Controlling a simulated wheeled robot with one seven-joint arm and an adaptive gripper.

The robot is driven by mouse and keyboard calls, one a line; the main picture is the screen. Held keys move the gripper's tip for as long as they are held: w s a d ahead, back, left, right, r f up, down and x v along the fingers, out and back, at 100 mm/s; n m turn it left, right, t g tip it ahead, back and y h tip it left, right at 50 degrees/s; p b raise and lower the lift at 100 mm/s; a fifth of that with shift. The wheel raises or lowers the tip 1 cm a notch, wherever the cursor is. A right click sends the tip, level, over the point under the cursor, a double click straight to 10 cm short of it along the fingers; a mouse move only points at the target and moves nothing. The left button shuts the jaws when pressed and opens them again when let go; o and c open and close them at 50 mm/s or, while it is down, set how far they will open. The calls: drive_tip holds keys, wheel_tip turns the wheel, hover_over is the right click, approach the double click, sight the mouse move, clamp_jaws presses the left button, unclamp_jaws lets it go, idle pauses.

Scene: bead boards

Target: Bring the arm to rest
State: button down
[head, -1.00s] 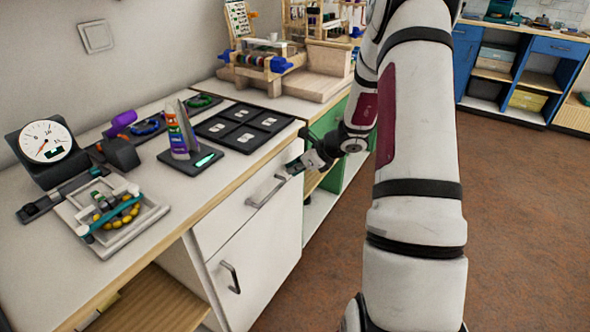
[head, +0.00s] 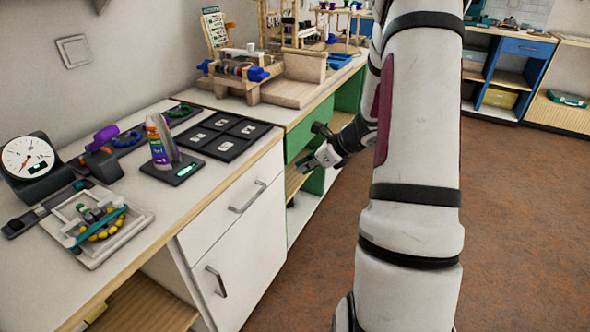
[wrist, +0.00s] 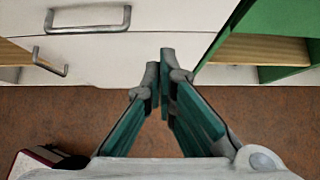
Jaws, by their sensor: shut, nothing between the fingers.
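My gripper (head: 308,163) hangs in front of the bench, level with the green shelf unit, in the head view. Its fingers point toward the cabinet fronts and it holds nothing. In the wrist view my gripper (wrist: 165,65) shows its two teal-padded fingers with their tips together. The white drawer front (wrist: 180,17) lies beyond the tips, with the green shelf unit (wrist: 285,20) to the right. I cannot tell the exact gap between the fingertips and the fronts.
The white bench top (head: 215,165) carries a dial gauge (head: 28,160), a bead tray (head: 98,225), a glue tube (head: 157,145) and a black sectioned tray (head: 222,135). A wooden loom (head: 265,80) stands farther back. The brown floor (head: 520,220) at right is clear.

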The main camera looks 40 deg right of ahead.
drive_tip(key=shift+s+r, duration=0.25)
drive_tip(key=s+a+r+n+g+y, duration=0.1)
drive_tip(key=s+a+r+n+g, duration=0.15)
drive_tip(key=a+r+n, duration=0.5)
drive_tip(key=s+a+r+n+g+y, duration=0.1)
drive_tip(key=s+a+r+n, duration=0.25)
drive_tip(key=a, duration=0.65)
drive_tip(key=s+a+r+n+g+y, duration=0.1)
drive_tip(key=s+a+r+n, duration=0.1)
drive_tip(key=a+r+n, duration=0.5)
drive_tip(key=s+a+n+g+h, duration=0.3)
drive_tip(key=s+a+n, duration=0.4)
drive_tip(key=s, duration=0.6)
drive_tip(key=s+d+n+h, duration=0.3)
drive_tip(key=s+n, duration=0.4)
drive_tip(key=s, duration=0.3)
wheel_tip(320, 180, up, 19)
drive_tip(key=t+p, duration=0.3)
drive_tip(key=p, duration=1.4)
drive_tip(key=shift+a+r, duration=0.2)
drive_tip(key=shift+a, duration=0.15)
